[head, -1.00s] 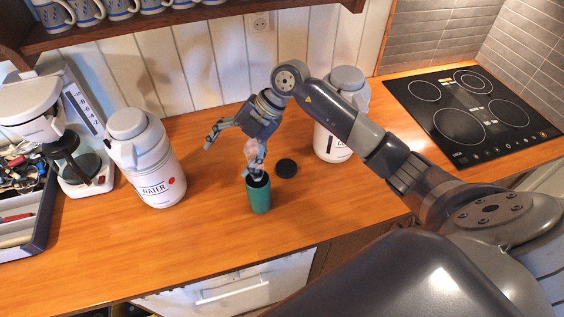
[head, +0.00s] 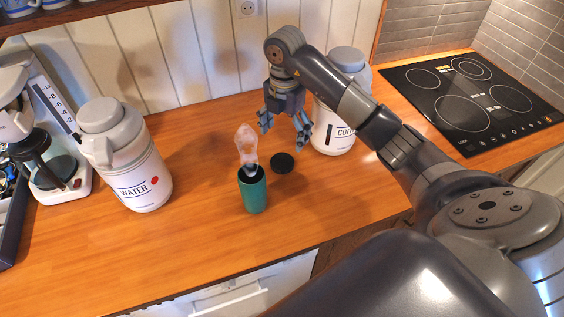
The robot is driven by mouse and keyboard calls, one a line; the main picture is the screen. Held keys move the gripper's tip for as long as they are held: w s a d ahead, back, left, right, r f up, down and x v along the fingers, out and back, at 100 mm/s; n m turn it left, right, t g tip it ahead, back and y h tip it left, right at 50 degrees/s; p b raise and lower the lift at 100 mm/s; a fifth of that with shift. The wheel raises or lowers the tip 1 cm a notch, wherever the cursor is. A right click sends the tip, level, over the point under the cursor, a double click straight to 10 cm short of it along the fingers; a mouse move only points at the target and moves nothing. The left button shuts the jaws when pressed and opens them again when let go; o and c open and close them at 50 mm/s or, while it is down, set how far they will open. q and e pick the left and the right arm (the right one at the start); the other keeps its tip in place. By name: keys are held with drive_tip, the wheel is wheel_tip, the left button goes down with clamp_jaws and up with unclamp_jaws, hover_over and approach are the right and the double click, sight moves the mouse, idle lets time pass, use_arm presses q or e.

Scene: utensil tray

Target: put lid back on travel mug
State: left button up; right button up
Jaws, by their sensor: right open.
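The green travel mug (head: 254,196) stands upright on the wooden counter. A pinkish, translucent utensil-like item (head: 246,146) stands in its open mouth and sticks up well above the rim. The black round lid (head: 282,163) lies flat on the counter, just behind and to the right of the mug. My right gripper (head: 284,130) is open and empty, with its fingers pointing down above and behind the lid, in front of the coffee canister. It appears apart from the lid. My left gripper is out of view.
A white coffee canister (head: 345,105) stands close to the right of my right gripper. A white water canister (head: 138,172) and a coffee maker (head: 50,165) stand at left. A black cooktop (head: 470,106) is at right. The counter's front middle is clear.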

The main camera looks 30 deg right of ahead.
hover_over(282, 161)
drive_tip(key=f, duration=0.4)
drive_tip(key=shift+s+d+f, duration=0.1)
drive_tip(key=shift+s+d, duration=0.05)
drive_tip(key=shift+s, duration=0.05)
drive_tip(key=shift+d+f, duration=0.1)
drive_tip(key=shift+f, duration=0.15)
drive_tip(key=shift+a+f+p, duration=0.2)
drive_tip(key=shift+f+p, duration=0.15)
drive_tip(key=shift+p, duration=0.05)
wheel_tip(282, 161, down, 4)
drive_tip(key=shift+w+a+r+p, duration=0.1)
drive_tip(key=shift+r+p, duration=0.1)
drive_tip(key=shift+p, duration=0.6)
drive_tip(key=shift+f, duration=0.45)
